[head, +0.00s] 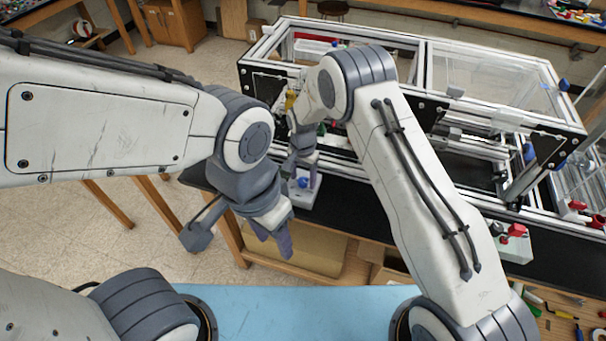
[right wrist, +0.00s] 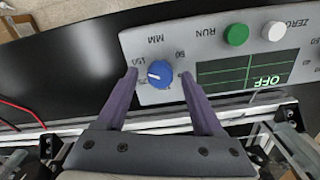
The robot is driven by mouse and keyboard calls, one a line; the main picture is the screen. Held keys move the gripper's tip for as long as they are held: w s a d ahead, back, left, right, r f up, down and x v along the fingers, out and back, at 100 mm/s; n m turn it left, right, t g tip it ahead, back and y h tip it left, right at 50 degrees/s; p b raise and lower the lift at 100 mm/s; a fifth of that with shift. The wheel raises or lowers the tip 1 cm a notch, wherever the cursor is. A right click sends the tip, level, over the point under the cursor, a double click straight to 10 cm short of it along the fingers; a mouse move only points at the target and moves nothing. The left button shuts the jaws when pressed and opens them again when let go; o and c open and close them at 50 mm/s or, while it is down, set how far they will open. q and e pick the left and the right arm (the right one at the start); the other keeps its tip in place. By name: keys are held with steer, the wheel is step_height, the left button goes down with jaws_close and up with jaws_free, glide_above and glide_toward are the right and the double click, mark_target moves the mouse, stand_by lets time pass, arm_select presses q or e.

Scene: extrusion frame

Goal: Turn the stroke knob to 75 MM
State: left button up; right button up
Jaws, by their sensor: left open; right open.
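The blue stroke knob (right wrist: 160,74) sits on a grey control panel (right wrist: 165,40), which appears upside down in the right wrist view. Its white mark points left in that view, toward the partly hidden scale numbers near "150". "MM" and "50" are readable. My right gripper (right wrist: 159,80) is open, one finger on each side of the knob, with visible gaps; contact is not seen. In the head view the knob (head: 303,182) shows just below my right gripper (head: 306,165). My left gripper (head: 272,240) is open and empty, pointing down in front of the bench, away from the panel.
Beside the knob are a green RUN button (right wrist: 236,35), a white ZERO button (right wrist: 273,31) and a display (right wrist: 237,72) reading OFF. The extrusion frame (head: 490,75) with clear panels stands behind. A box with a red knob (head: 516,231) is at the right.

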jaws_close()
